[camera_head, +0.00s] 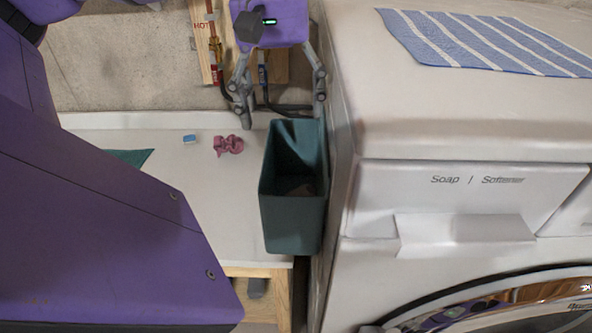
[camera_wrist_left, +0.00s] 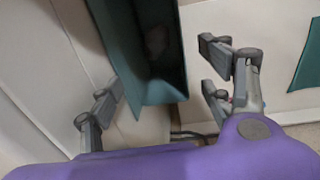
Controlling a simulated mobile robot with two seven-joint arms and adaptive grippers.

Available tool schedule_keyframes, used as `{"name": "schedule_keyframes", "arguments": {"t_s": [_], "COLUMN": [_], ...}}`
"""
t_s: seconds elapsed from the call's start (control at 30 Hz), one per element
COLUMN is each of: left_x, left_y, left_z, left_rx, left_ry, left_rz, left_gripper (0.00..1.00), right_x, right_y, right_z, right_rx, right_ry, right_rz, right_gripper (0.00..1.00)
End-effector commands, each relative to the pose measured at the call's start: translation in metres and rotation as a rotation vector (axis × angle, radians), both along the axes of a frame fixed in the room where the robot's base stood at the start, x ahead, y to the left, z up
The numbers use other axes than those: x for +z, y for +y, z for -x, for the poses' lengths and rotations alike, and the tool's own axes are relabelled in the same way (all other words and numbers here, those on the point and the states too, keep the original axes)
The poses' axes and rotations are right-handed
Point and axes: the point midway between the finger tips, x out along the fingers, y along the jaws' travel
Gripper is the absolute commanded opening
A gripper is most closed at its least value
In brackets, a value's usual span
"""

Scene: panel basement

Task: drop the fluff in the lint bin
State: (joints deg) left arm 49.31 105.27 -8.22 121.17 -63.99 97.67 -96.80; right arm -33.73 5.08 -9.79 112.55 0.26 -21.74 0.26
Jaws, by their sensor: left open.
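The lint bin is a deep, dark teal open-topped bin (camera_head: 292,212) beside the washing machine; it also shows in the left wrist view (camera_wrist_left: 160,94). A greyish-brown lump that looks like the fluff (camera_wrist_left: 157,40) lies inside it, dim and in shadow. A brownish patch also shows in the bin in the head view (camera_head: 303,189). My left gripper (camera_head: 283,116) is open at the bin's far end, fingers spread to either side, with nothing between them. The fingers also show spread in the left wrist view (camera_wrist_left: 160,80). My right gripper is not in view.
A crumpled pink item (camera_head: 228,145) and a small blue-and-white block (camera_head: 189,139) lie on the white top (camera_head: 205,185) left of the bin. The washing machine (camera_head: 450,110) stands close on the right. Pipes (camera_head: 214,50) run behind the gripper.

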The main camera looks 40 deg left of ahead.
Motion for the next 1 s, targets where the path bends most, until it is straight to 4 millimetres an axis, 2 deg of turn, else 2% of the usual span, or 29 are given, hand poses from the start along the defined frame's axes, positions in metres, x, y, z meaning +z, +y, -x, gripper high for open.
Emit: {"name": "schedule_keyframes", "arguments": {"t_s": [0.27, 0.6, 0.87, 1.0], "left_x": [0.008, 0.063, 0.093, 0.1], "left_y": [0.0, 0.002, 0.004, 0.004], "left_z": [-0.001, 0.002, 0.004, 0.004], "left_rx": [-0.001, -0.003, -0.001, -0.002], "left_ry": [-0.003, -0.007, -0.006, -0.004], "left_rz": [0.002, 0.005, 0.0, -0.003], "left_gripper": [0.73, 0.73, 0.73, 0.73], "right_x": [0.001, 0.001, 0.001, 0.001], "right_y": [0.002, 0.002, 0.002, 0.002], "right_z": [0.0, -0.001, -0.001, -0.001], "right_rx": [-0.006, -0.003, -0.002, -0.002], "right_ry": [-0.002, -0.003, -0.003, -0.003], "right_rz": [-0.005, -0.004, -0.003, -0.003], "right_gripper": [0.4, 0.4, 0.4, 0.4]}}
